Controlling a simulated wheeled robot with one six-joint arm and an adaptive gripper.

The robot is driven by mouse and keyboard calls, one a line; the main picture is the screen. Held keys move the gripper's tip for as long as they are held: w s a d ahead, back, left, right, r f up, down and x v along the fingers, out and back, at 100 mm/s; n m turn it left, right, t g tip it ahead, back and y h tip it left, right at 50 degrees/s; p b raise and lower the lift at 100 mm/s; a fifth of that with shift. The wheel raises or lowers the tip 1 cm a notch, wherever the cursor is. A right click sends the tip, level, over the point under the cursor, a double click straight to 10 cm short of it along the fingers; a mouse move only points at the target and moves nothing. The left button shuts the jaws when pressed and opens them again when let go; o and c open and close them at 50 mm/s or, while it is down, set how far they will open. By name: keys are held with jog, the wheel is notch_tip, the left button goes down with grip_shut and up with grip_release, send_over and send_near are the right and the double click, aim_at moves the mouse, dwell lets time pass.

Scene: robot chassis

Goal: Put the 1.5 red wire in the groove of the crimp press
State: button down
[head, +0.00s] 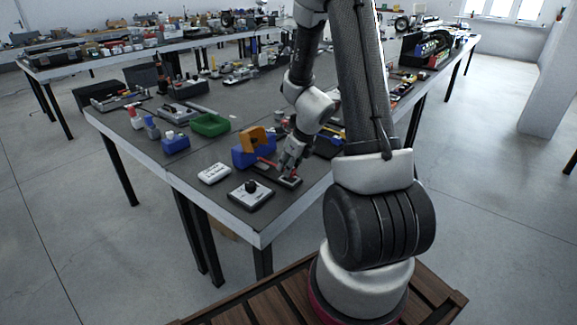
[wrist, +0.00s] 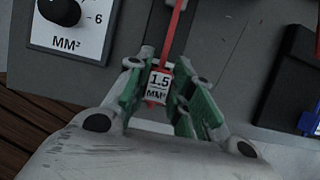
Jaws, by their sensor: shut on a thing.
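My gripper (wrist: 160,80) has green fingertips and is shut on the red wire (wrist: 174,35) at its white tag, marked 1.5 MM² (wrist: 158,85). The wire runs upward from the tag in the wrist view. In the head view my gripper (head: 288,172) is low at the near right part of the table, and a red piece (head: 266,162) shows just left of it. A blue device with an orange handle (head: 243,157), which looks like the crimp press, stands just left of my gripper. Its groove cannot be made out.
A box with a black knob (head: 250,192) stands near the front corner and its dial shows in the wrist view (wrist: 70,28). A small dark plate (head: 288,182) lies under my gripper. A white box (head: 214,173) and green tray (head: 210,125) are to the left.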

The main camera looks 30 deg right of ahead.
jog(key=shift+f, duration=0.8)
jog(key=c, duration=1.2)
grip_release()
jog(key=shift+o, duration=0.2)
jog(key=v, duration=1.2)
